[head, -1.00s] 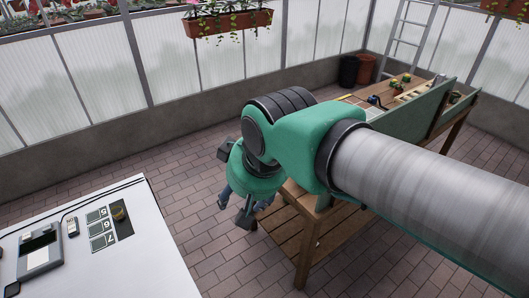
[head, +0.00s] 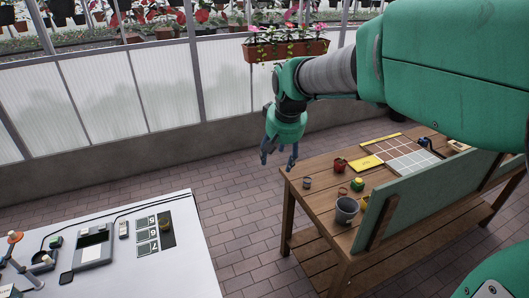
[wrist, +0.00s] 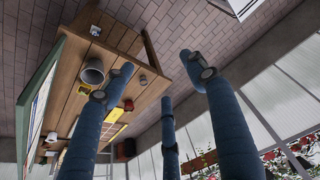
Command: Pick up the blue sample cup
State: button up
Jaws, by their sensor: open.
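No clearly blue sample cup can be made out in these views. A small grey cup (head: 307,183) stands near the left end of the wooden table; it also shows small in the wrist view (wrist: 143,79). A small dark blue item (head: 423,142) sits farther back on the table; its shape is too small to tell. My gripper (head: 278,160) is open and empty, fingers pointing down, in the air off the table's left end. In the wrist view its blue fingers (wrist: 158,80) are spread with nothing between them.
The wooden table (head: 318,166) also carries a grey pot (head: 346,210), a red pot (head: 339,164), a yellow-green item (head: 357,184) and a gridded board (head: 402,153). A green panel (head: 425,195) edges its right side. A white table (head: 185,262) stands left, with paved floor between.

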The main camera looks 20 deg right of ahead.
jog(key=w+d+f+m+g+p, duration=0.1)
jog(key=w+d+f+p, duration=0.25)
jog(key=w+d, duration=0.4)
jog(key=w+d+f+g+p, duration=0.1)
jog(key=w+d+f+p, duration=0.1)
jog(key=w+d+f, duration=0.55)
jog(key=w+d+f+p, duration=0.3)
jog(key=w+d+f, duration=0.1)
jog(key=d+f, duration=0.3)
jog(key=w+d+f+m+p, duration=0.1)
jog(key=w+d+f+p, duration=0.2)
jog(key=d+f, duration=0.4)
notch_tip(320, 180, down, 3)
jog(key=shift+w+d+r+m+g, duration=0.2)
jog(key=shift+w+d+m+g, duration=0.15)
jog(key=shift+w, duration=0.35)
jog(key=shift+a+f, duration=0.1)
send_over(307, 180)
jog(key=s+a, duration=0.1)
jog(key=s, duration=0.2)
jog(key=shift+w+a+f, duration=0.1)
jog(key=shift+w+f, duration=0.05)
jog(key=shift+f, duration=1.95)
jog(key=shift+w+a+f, duration=0.1)
jog(key=shift+f, duration=2)
jog(key=shift+f, duration=0.1)
